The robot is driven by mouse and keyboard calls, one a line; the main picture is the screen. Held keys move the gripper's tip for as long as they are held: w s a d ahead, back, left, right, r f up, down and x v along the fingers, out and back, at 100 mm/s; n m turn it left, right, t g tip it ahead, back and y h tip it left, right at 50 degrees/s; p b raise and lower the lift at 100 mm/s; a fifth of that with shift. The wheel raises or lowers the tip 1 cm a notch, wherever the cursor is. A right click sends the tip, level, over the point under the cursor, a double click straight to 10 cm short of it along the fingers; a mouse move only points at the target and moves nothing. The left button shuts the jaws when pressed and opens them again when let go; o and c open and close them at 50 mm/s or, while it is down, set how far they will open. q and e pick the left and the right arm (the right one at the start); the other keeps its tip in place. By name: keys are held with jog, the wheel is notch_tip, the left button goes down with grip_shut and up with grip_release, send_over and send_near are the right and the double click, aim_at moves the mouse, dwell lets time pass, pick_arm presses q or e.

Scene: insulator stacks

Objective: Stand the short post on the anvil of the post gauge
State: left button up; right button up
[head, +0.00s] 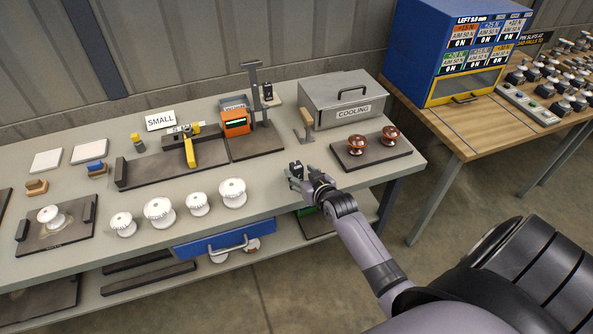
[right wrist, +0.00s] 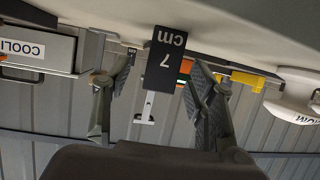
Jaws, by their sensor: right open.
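The short post is a dark block marked "7 cm" (right wrist: 165,58). It stands between the spread fingers of my right gripper (right wrist: 160,95) in the right wrist view, with visible gaps on both sides. In the head view my right gripper (head: 305,175) is low near the bench's front edge, around the dark post (head: 297,166). The post gauge has an orange display box (head: 235,121) and a tall grey column (head: 255,88) on a dark base (head: 257,146), behind and left of the gripper. A dark marked part (head: 267,91) sits beside the column. I cannot make out the anvil clearly.
A grey COOLING box (head: 342,100) and a wooden-handled tool (head: 306,122) stand behind. A dark tray (head: 375,159) with two brown insulators is right of the gripper. Several white insulators (head: 232,193) stand to the left. Bare bench lies between gripper and gauge.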

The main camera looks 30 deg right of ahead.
aim_at(299, 172)
jog(key=shift+x, duration=1.7)
jog(key=shift+a, duration=0.1)
jog(key=shift+c, duration=0.2)
grip_shut()
